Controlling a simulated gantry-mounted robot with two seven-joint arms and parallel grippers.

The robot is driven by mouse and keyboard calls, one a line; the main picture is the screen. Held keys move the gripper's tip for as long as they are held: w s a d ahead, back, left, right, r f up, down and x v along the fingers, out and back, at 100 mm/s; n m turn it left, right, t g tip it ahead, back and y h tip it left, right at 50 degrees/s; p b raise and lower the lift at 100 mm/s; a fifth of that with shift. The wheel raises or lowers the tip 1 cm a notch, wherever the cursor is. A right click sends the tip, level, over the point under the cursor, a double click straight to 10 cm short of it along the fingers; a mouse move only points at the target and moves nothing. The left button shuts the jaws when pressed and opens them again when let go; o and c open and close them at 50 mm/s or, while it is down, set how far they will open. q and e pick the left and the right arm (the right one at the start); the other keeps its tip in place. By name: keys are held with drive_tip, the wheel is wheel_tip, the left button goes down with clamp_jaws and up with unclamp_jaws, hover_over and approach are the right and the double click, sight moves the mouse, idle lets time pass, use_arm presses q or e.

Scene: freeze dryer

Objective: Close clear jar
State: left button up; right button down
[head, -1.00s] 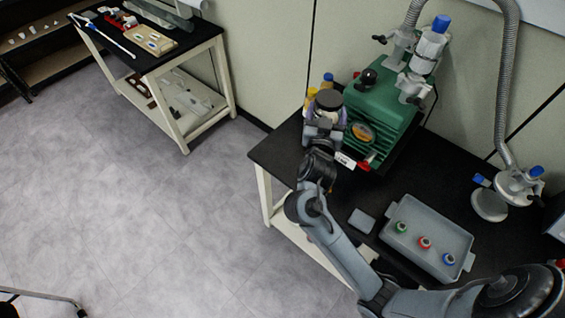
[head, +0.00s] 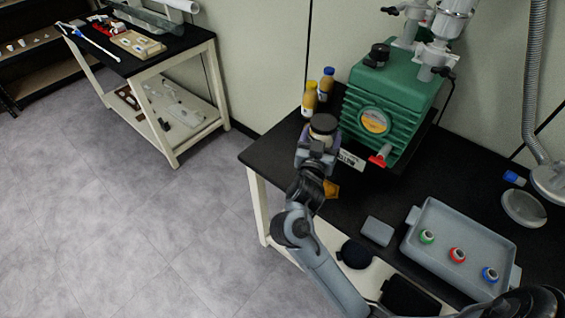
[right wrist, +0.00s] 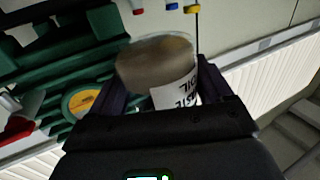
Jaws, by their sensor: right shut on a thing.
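My right gripper (head: 318,150) is shut on a jar (head: 323,124) near the left end of the black table, in front of the green pump. From above, the jar shows a dark round top; I cannot tell whether this is a lid or the contents. In the right wrist view the jar (right wrist: 155,65) looks clear with brown inside. It sits between the dark fingers of my gripper (right wrist: 155,100), with a white printed label (right wrist: 175,95) by its lower side. I cannot tell whether the jar touches the table. My left gripper is not in view.
The green pump (head: 395,105) stands close behind and right of the jar. A grey tray (head: 435,245) with red, green and blue-ringed items lies right, beside a small grey block (head: 377,231). Another table (head: 150,60) stands at the far left.

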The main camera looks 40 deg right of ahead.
drive_tip(key=w+a+f+b, duration=0.1)
drive_tip(key=w+f, duration=0.1)
drive_tip(key=w, duration=0.1)
drive_tip(key=w+a+f+b, duration=0.2)
drive_tip(key=w, duration=0.2)
drive_tip(key=w+a+f+b, duration=0.2)
drive_tip(key=w+f, duration=0.1)
drive_tip(key=shift+w, duration=0.35)
drive_tip(key=shift+f, duration=0.1)
drive_tip(key=shift+s+f+b, duration=0.1)
drive_tip(key=shift+f+b, duration=0.95)
drive_tip(key=shift+f, duration=0.9)
